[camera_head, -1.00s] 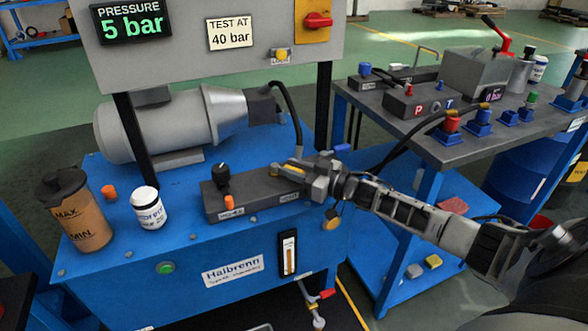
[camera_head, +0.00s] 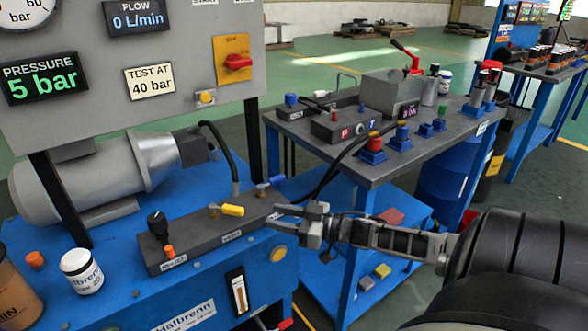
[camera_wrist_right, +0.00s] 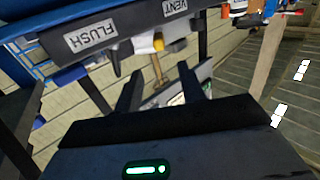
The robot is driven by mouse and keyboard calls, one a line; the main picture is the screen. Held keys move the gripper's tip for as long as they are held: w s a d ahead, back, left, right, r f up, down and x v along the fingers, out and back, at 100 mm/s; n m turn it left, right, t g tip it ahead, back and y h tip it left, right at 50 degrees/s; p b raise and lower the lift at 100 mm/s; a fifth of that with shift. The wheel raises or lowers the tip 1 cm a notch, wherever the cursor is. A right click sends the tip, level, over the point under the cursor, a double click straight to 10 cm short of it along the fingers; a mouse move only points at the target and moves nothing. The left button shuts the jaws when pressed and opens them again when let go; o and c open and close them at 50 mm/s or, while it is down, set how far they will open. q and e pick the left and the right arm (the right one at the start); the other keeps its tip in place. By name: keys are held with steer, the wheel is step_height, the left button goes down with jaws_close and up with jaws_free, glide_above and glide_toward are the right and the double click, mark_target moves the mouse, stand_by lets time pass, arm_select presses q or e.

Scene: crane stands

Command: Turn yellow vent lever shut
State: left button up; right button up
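The yellow vent lever (camera_head: 231,210) sits on top of the dark valve block (camera_head: 195,228), beside a brass stem, and points right and slightly toward the block's front edge. In the right wrist view the yellow lever (camera_wrist_right: 158,43) shows beyond the gap between my fingers, near the VENT label (camera_wrist_right: 175,7). My right gripper (camera_head: 279,214) is at the right end of the block, right of the lever and apart from it. Its two fingers are spread with nothing between them in the wrist view (camera_wrist_right: 158,90). My left gripper is not in view.
A blue lever (camera_head: 277,181) stands at the block's right end, close to my right gripper. A black knob (camera_head: 158,222) and an orange cap (camera_head: 169,252) are at its left. A white jar (camera_head: 81,272) stands left. A side table (camera_head: 350,165) with fittings is behind right.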

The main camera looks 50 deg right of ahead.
steer(key=shift+v, duration=1.7)
steer(key=shift+c, duration=0.3)
